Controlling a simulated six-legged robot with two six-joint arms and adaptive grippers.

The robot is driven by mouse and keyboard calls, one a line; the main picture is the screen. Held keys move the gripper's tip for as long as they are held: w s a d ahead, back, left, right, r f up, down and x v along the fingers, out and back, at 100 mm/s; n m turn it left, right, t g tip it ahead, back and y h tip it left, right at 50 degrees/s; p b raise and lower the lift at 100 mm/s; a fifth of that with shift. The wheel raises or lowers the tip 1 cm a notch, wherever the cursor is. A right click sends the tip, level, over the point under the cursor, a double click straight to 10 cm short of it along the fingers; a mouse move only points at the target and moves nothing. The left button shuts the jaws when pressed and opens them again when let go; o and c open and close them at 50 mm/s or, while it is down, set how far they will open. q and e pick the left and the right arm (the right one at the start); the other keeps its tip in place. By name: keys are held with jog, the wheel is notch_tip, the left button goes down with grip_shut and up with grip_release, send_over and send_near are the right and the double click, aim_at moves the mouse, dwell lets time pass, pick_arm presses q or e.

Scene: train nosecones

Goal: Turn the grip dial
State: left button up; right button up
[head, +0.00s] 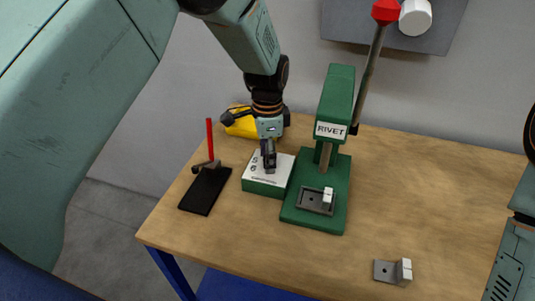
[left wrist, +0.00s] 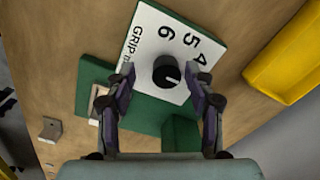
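The grip dial is a black round knob (left wrist: 166,70) on the white face of a green box (head: 262,187). The white face (left wrist: 150,42) carries the numbers 4, 5 and 6 and the word GRIP in the left wrist view. A white mark shows on the knob. My left gripper (head: 268,160) points down over the box, and in the head view it hides the knob. In the left wrist view its fingers (left wrist: 159,75) are open on either side of the knob, with gaps showing. My right gripper is out of view; only part of that arm shows at the right edge.
A green rivet press (head: 334,105) with a red-tipped lever stands just right of the box. A yellow object (head: 241,124) is behind. A metal bracket (head: 386,271) lies front right. The table's right side is clear.

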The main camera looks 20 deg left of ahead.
pick_arm(q)
jog(key=shift+w+d+f, duration=0.1)
jog(key=shift+w+f, duration=0.35)
jog(key=shift+w, duration=0.3)
jog(key=c, duration=0.4)
jog(key=shift+c, duration=1)
jog(key=shift+s+r, duration=0.25)
jog(key=shift+s, duration=0.05)
jog(key=shift+c, duration=2.2)
grip_shut()
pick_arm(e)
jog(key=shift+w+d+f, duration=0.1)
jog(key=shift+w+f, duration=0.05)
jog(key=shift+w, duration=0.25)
pick_arm(q)
jog(key=n+p, duration=0.2)
jog(key=n, duration=0.1)
jog(key=shift+n+p, duration=1.05)
jog(key=shift+n, duration=1.35)
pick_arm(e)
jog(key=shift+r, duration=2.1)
pick_arm(q)
jog(key=shift+f, duration=0.1)
